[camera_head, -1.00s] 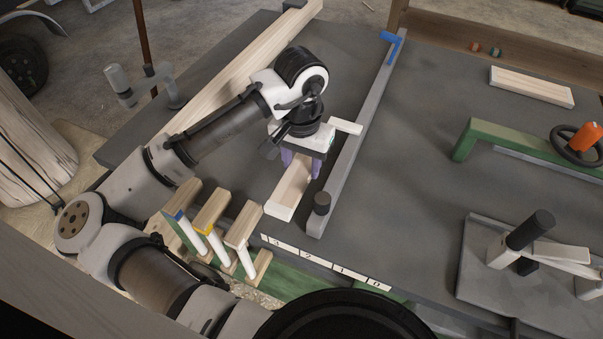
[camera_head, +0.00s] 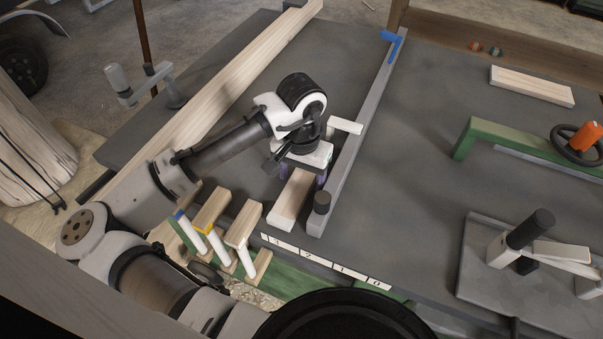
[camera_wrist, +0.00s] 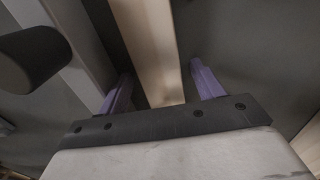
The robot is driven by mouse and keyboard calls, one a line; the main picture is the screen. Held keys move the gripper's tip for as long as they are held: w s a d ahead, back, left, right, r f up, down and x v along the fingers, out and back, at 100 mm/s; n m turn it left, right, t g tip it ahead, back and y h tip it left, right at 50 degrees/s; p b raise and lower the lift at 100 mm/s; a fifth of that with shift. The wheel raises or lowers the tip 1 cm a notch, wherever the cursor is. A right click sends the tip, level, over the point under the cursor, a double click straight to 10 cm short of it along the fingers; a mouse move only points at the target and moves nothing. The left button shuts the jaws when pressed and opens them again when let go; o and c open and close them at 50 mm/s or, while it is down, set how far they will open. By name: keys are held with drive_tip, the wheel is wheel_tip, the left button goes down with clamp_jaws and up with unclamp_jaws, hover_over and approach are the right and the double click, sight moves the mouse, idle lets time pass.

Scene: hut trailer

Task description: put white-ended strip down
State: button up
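The pale wooden strip (camera_head: 292,200) lies on the dark bench top beside the long grey fence, its near end toward the number scale. I cannot clearly make out a white end on it. My gripper (camera_head: 303,172) is low over the strip's far part. In the wrist view the strip (camera_wrist: 150,45) runs between the two purple fingers of my gripper (camera_wrist: 160,88), with a visible gap on each side. The fingers stand open around it. The strip's far part is hidden under my gripper in the head view.
A numbered scale (camera_head: 325,262) marks the front edge. Several wooden stands (camera_head: 240,225) are at front left. A long board (camera_head: 245,70) lies behind.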

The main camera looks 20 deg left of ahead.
sight(301, 180)
drive_tip(key=shift+r, duration=0.1)
wheel_tip(301, 180, up, 12)
idle(0.6)
idle(0.4)
